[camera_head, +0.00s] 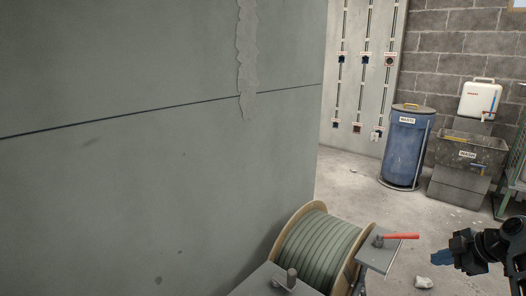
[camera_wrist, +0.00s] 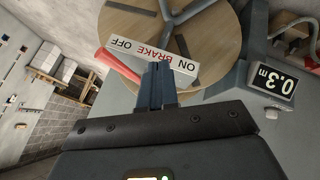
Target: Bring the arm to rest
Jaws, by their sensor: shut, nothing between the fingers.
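My gripper (camera_head: 443,258) is at the lower right in the head view, held above the concrete floor to the right of the reel. Its blue fingers (camera_wrist: 158,86) are together and empty in the wrist view. A reel of green conduit (camera_head: 320,245) with wooden flanges stands at the bottom centre of the head view. A red brake lever (camera_head: 401,236) sits on a grey plate at the reel's right side. In the wrist view the red lever (camera_wrist: 118,66) and a label reading ON BRAKE OFF (camera_wrist: 158,55) show just beyond the fingers. I cannot tell whether they touch the lever.
A grey wall (camera_head: 160,150) fills the left. A blue waste barrel (camera_head: 404,148) and a wash basin (camera_head: 467,152) stand at the back right. A display reading 0.3 m (camera_wrist: 273,80) shows beside the reel. Open floor lies between the reel and the barrel.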

